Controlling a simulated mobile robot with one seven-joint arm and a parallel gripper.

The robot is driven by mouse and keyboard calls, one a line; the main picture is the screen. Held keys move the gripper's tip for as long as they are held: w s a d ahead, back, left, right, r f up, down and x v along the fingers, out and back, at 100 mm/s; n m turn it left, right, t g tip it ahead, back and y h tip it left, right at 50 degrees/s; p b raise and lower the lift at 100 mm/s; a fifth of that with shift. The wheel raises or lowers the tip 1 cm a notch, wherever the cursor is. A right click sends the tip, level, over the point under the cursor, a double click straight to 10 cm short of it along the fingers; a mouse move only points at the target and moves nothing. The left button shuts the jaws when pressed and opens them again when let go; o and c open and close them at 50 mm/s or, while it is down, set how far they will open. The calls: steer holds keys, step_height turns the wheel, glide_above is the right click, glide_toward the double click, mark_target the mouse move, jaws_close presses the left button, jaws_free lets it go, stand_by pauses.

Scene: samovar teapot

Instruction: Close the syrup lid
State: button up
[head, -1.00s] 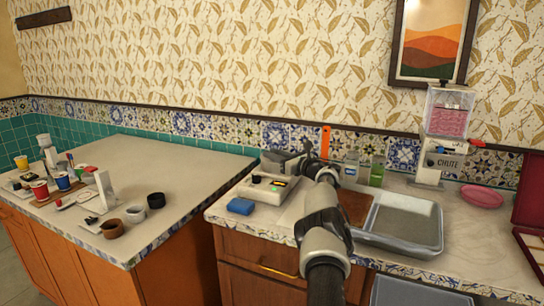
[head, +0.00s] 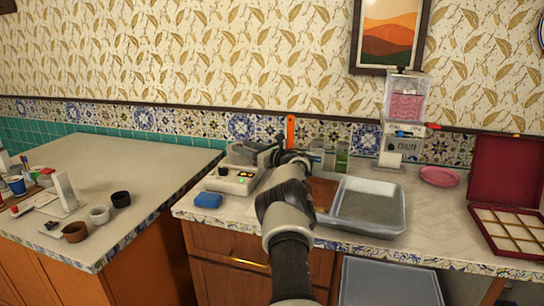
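I cannot make out a syrup container or its lid for sure. My arm reaches forward over the right counter, and my gripper (head: 266,156) is at its far end, near the wall. The gripper is small and dark here, just behind and right of a pale device with buttons and a green light (head: 232,180). Whether its fingers are apart or touch anything is not clear. A grey shape (head: 241,152) beside the gripper is partly hidden. A green bottle (head: 342,157) and a smaller bottle (head: 317,157) stand right of my arm, against the tiles.
A blue sponge-like block (head: 208,200) lies at the counter's front left. A metal tray (head: 398,212), a chute dispenser (head: 402,125), a pink dish (head: 439,176) and an open red box (head: 505,160) are to the right. The left counter (head: 150,160) holds small cups.

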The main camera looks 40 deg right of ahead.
steer(key=v, duration=1.5)
steer(key=shift+p, duration=0.4)
steer(key=shift+w+r, duration=0.15)
steer(key=shift+r, duration=0.05)
